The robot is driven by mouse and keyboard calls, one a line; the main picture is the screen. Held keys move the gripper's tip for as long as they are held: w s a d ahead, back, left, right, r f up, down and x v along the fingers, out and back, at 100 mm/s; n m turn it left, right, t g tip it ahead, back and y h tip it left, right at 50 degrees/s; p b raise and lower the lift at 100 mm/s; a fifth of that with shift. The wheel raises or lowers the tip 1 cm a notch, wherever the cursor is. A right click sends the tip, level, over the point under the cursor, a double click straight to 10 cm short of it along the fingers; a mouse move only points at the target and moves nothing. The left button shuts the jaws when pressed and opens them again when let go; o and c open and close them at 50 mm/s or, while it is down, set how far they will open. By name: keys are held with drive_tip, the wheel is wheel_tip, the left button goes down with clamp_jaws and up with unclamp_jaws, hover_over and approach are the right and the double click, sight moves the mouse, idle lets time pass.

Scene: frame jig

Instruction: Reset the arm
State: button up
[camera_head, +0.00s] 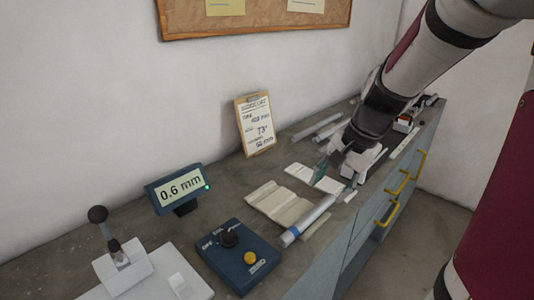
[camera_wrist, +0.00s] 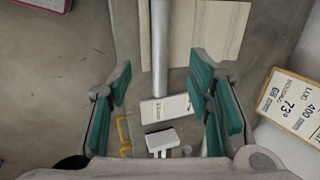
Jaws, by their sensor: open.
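My gripper (camera_head: 336,181) hangs over the workbench in the head view, with its teal-padded fingers pointing down. In the wrist view my gripper (camera_wrist: 157,88) has its two fingers wide apart and nothing is held between them. A white labelled plate (camera_wrist: 166,109) lies below the gap between the fingers. A silver tube (camera_wrist: 160,45) lies just beyond it, and it also shows in the head view (camera_head: 313,216) with a blue end. How high the fingers are above the bench is hard to tell.
A cream folded board (camera_head: 279,203) lies on the bench (camera_head: 228,190). A blue dial box (camera_head: 238,256), a 0.6 mm display (camera_head: 180,189) and a lever fixture (camera_head: 122,262) stand nearer. A clipboard (camera_head: 256,125) leans on the wall. Yellow handles (camera_head: 398,183) stick out from the drawers.

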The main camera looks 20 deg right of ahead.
drive_tip(key=s+a+r+n, duration=0.4)
drive_tip(key=s+a+n, duration=0.2)
drive_tip(key=s+a, duration=0.1)
drive_tip(key=s+a+r+n+h, duration=0.1)
drive_tip(key=s+a+r+n, duration=0.2)
drive_tip(key=s+a+n, duration=0.4)
drive_tip(key=shift+s+a+r+n+t+p, duration=0.3)
drive_tip(key=shift+s+a+r+t+p, duration=0.1)
drive_tip(key=shift+s, duration=0.35)
